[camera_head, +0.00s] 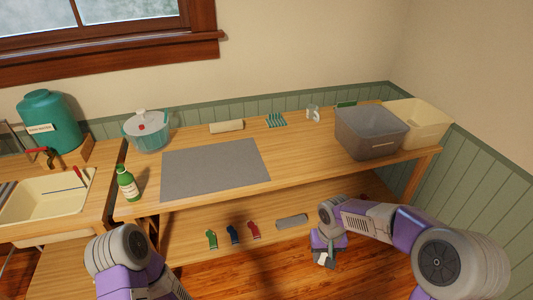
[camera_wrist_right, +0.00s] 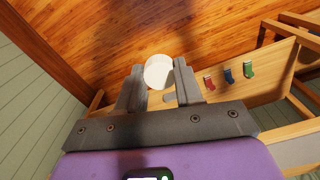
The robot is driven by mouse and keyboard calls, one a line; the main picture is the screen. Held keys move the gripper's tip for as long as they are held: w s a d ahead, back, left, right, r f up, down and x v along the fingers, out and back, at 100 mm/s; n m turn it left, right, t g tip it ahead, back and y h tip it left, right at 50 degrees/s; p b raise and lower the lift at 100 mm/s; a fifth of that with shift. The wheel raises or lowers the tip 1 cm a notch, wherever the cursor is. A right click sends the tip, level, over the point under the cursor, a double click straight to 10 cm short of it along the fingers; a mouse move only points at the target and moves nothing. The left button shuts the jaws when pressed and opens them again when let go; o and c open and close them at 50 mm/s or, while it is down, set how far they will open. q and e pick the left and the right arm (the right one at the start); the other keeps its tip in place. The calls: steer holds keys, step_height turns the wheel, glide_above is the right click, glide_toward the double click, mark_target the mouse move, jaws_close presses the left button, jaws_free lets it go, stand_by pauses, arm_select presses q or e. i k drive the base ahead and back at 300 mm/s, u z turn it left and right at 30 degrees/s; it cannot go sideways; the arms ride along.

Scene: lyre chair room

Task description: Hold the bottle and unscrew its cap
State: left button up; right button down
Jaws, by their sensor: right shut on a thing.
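A green bottle (camera_head: 127,187) with a pale label stands upright on the left end of the wooden table, beside the grey mat. Its top is too small to tell whether a cap is on it. My right gripper (camera_head: 324,258) is low in front of the table, far to the right of the bottle. In the right wrist view my right gripper (camera_wrist_right: 160,82) is shut on a white round thing (camera_wrist_right: 158,71) between its fingertips; I cannot tell what it is. My left arm comes in at the bottom left, and its gripper is out of view.
The grey mat (camera_head: 215,168) lies bare on the table. A lidded pot (camera_head: 147,134), a grey bin (camera_head: 370,135) and a cream bin (camera_head: 428,122) stand on it. A sink (camera_head: 45,205) is at the left. Small socks (camera_head: 233,234) lie on the lower shelf.

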mark_target(125, 181)
steer(key=z, duration=0.45)
steer(key=i, duration=1.15)
steer(key=u, duration=0.9)
steer(key=i, duration=0.6)
steer(key=u, duration=0.65)
